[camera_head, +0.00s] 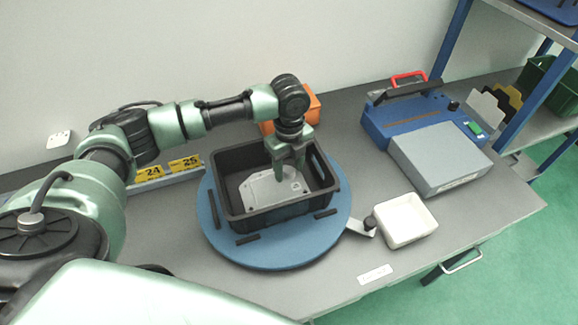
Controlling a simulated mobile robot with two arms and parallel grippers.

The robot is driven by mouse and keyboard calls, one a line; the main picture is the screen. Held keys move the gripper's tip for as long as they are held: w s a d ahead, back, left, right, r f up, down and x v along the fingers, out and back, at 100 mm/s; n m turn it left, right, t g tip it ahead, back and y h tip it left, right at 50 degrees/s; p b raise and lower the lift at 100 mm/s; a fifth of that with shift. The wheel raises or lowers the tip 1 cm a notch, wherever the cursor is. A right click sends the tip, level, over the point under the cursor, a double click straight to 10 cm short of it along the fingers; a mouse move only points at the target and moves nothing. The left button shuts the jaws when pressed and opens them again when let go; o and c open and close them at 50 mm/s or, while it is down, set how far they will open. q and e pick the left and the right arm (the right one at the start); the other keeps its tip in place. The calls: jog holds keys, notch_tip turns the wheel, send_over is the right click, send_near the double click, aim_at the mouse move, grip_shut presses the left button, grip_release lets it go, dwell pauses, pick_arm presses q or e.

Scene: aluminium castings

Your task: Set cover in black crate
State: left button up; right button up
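The black crate (280,216) stands on a round blue turntable (262,258) on the grey bench. The cover (262,192), a flat light-grey metal casting, lies inside the crate, low down near its floor. My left gripper (288,178) reaches down into the crate from above, with its fingers at the far right part of the cover. The fingers look spread a little, but the fingertips are small and I cannot tell whether they grip the cover. My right gripper is not in view.
A white tray (405,222) stands right of the turntable. A blue and grey machine (425,130) is at the back right. An orange bin (314,106) is behind the crate. Yellow labels 24 and 25 (186,164) are at left. Blue shelving (450,40) rises at right.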

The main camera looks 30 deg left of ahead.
pick_arm(q)
notch_tip(320, 180, up, 12)
jog(key=b, duration=0.2)
jog(key=shift+r+b, duration=0.15)
jog(key=shift+b, duration=0.15)
dwell(0.6)
